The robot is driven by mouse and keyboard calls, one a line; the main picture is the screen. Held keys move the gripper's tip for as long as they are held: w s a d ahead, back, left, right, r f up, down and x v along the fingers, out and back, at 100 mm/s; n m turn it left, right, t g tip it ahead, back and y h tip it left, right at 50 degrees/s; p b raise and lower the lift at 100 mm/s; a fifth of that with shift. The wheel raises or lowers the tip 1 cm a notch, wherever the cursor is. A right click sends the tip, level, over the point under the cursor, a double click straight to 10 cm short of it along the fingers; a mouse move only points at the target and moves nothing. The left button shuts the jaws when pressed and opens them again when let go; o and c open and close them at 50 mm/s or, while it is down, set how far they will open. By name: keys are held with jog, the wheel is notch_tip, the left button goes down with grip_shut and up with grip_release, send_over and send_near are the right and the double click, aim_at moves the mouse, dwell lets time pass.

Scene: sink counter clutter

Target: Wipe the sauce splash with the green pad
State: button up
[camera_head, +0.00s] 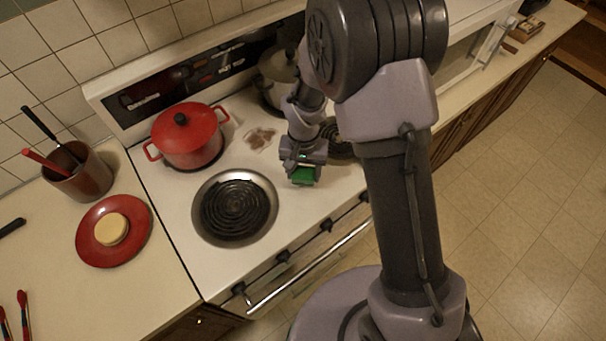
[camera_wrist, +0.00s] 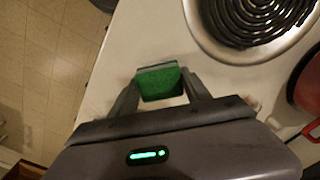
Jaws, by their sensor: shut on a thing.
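The green pad (camera_wrist: 160,84) is between the two fingers of my gripper (camera_wrist: 160,90) in the wrist view, and the fingers are shut on it. In the head view, my gripper (camera_head: 302,172) holds the pad (camera_head: 304,178) over the white stovetop, right of the front coil burner. I cannot tell whether the pad touches the surface. The brown sauce splash (camera_head: 260,138) is on the stovetop between the red pot and my gripper, behind and to the left of the pad. It is not clearly visible in the wrist view.
A red lidded pot (camera_head: 188,138) sits on the back left burner. The front coil burner (camera_head: 235,208) is bare. A grey pot (camera_head: 278,76) stands at the back, partly hidden by my arm. A red plate (camera_head: 92,245) and utensil crock (camera_head: 80,175) stand on the left counter.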

aim_at(304, 172)
jog(key=shift+s+r+p, duration=0.1)
jog(key=shift+r+p, duration=1.05)
jog(key=shift+r, duration=0.9)
